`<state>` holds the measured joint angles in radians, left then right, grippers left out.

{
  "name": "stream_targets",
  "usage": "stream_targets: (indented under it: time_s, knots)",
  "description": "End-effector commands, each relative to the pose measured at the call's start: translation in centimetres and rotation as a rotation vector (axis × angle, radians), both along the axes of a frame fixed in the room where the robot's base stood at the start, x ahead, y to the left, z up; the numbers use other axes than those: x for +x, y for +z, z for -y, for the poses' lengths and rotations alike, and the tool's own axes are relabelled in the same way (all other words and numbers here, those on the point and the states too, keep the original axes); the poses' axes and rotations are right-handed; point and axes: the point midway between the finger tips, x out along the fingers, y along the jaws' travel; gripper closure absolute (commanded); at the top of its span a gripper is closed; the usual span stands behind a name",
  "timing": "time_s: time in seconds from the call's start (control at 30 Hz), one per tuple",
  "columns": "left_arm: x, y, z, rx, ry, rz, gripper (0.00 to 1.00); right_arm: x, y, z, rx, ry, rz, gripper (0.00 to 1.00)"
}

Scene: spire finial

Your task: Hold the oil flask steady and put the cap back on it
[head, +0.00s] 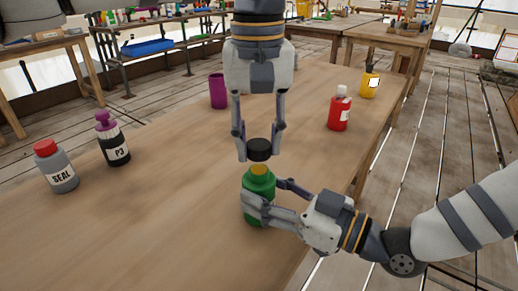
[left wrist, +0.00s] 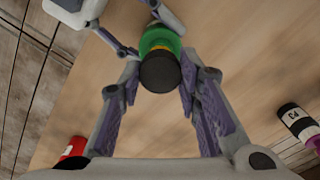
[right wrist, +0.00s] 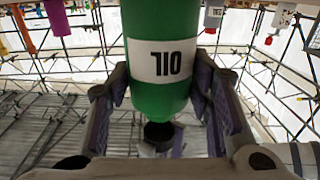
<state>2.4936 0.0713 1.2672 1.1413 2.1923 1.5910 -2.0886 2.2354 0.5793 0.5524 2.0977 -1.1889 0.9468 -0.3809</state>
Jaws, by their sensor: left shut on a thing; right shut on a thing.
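The green oil flask (head: 259,184) stands upright near the table's right edge, its yellow neck (head: 259,169) showing. My right gripper (head: 264,195) is shut around its body from the right. In the right wrist view the flask (right wrist: 160,90) appears upside down with its white OIL label. My left gripper (head: 259,156) points down and is shut on the black cap (head: 260,148), just above the neck. The cap seems slightly apart from it. In the left wrist view the cap (left wrist: 160,72) partly covers the flask (left wrist: 160,38).
A grey SEAL bottle (head: 59,171) and a black bottle with a purple top (head: 112,143) stand at left. A purple cup (head: 217,92), a red bottle (head: 339,110) and a yellow container (head: 369,83) stand farther back. The wooden table (head: 160,220) is clear around the flask's left.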

Motion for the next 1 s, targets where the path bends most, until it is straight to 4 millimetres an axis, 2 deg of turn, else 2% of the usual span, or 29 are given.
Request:
stream_targets:
  time_s: [0.13,0.63,1.0]
  knots:
    - [-0.1,-1.4,0.0,-0.001,-0.001,-0.001,0.80,0.0,0.0,0.0,0.000,0.000,0.000,1.00]
    - [-0.1,-1.4,0.0,-0.001,-0.001,0.000,0.80,0.0,0.0,0.0,0.000,0.000,0.000,1.00]
    - [-0.1,-3.2,0.0,-0.002,-0.002,0.000,0.80,0.0,0.0,0.0,0.000,0.000,0.000,1.00]
